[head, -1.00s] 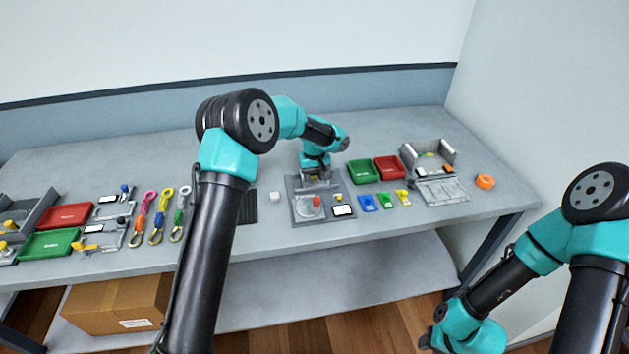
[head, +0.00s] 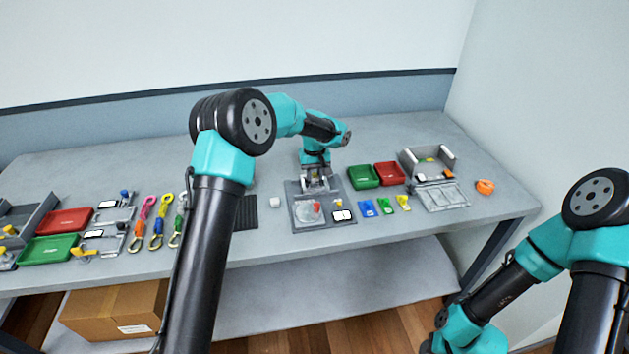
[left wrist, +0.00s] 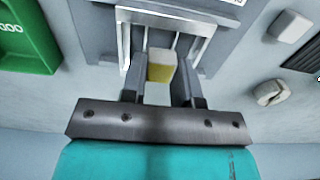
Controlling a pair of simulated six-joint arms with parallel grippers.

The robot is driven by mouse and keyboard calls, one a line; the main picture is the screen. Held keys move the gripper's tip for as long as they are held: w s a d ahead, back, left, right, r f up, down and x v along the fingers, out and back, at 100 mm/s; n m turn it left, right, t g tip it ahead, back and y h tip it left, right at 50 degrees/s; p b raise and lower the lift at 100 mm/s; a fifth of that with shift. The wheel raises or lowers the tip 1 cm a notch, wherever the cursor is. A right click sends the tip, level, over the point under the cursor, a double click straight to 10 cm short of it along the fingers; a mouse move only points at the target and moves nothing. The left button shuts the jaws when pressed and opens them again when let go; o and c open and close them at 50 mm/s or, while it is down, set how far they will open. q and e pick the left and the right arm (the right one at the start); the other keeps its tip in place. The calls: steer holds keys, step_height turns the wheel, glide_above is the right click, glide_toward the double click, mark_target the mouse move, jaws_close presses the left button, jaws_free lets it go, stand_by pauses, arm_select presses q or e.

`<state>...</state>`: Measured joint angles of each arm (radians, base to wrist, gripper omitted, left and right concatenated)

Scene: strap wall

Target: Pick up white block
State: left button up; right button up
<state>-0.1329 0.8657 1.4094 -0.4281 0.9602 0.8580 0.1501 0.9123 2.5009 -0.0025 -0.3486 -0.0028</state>
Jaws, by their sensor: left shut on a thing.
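My left gripper (left wrist: 157,90) points down at the grey fixture plate (left wrist: 220,25) and is shut on a small block (left wrist: 161,66) with a whitish top and a yellow face. The block sits between the fingertips, in front of a light slotted metal frame (left wrist: 200,20). In the head view the left gripper (head: 318,183) is over the back part of the same plate (head: 300,222), and the held block is too small to make out. A separate white block (head: 275,202) lies on the table left of the plate; it also shows in the left wrist view (left wrist: 290,25). My right gripper is out of view.
A red part (head: 315,207) and a black-framed white tile (head: 342,215) are on the plate. Green (head: 362,177) and red (head: 388,173) trays stand to its right. A dark ribbed pad (head: 246,212) lies to its left. Colored straps (head: 160,220) lie further left.

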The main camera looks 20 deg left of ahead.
mark_target(314, 175)
arm_select(q)
step_height(314, 175, up, 6)
steer(key=shift+r, duration=0.2)
steer(key=shift+a, duration=0.1)
stand_by(0.5)
